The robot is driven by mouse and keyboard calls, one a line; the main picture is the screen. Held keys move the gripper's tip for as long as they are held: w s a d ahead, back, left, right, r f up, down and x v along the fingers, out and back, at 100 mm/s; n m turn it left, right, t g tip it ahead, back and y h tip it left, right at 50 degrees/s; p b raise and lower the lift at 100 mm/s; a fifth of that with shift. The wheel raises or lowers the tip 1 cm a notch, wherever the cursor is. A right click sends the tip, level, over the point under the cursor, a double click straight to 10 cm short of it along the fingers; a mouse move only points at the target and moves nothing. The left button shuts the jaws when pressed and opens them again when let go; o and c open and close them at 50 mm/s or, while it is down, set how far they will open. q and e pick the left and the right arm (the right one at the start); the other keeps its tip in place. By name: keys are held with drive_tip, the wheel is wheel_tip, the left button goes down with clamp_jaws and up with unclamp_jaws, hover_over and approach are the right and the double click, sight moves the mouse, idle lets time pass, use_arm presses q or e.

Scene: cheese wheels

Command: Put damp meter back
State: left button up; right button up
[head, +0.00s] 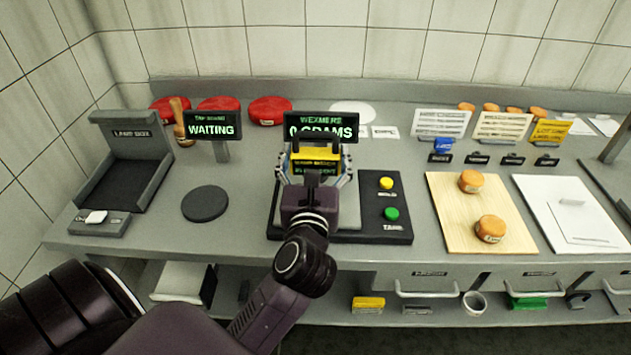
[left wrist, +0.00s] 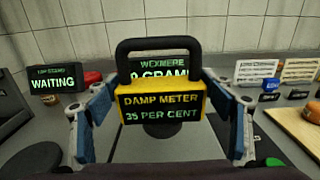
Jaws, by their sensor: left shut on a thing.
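The damp meter (head: 318,158) is a yellow and black block with a black loop handle. My left gripper (head: 314,172) is shut on it, one finger at each side. In the left wrist view the damp meter (left wrist: 160,103) is upright, its screen reading "DAMP METER 35 PER CENT"; a dark round part shows beneath it. In the head view it is in front of the scale's display (head: 320,127), over the scale (head: 375,235). I cannot tell whether it touches the plate. My right gripper is not in view.
A "WAITING" display (head: 211,129) and a dark round pad (head: 205,203) stand left. Red wheels (head: 270,110) are at the back. A wooden board (head: 455,235) with two orange wheels is right. A lower shelf holds a yellow item (head: 368,304). Bare counter lies left of the scale.

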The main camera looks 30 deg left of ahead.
use_arm(q)
drive_tip(key=shift+f, duration=0.95)
wheel_tip(320, 180, down, 4)
drive_tip(key=shift+f+b, duration=0.1)
drive_tip(key=shift+b, duration=0.5)
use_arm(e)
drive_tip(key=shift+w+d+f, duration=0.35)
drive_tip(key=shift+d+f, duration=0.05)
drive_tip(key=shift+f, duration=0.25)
use_arm(q)
drive_tip(key=shift+f, duration=0.1)
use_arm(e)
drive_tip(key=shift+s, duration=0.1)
use_arm(q)
drive_tip(key=shift+f, duration=0.15)
drive_tip(key=o, duration=1.5)
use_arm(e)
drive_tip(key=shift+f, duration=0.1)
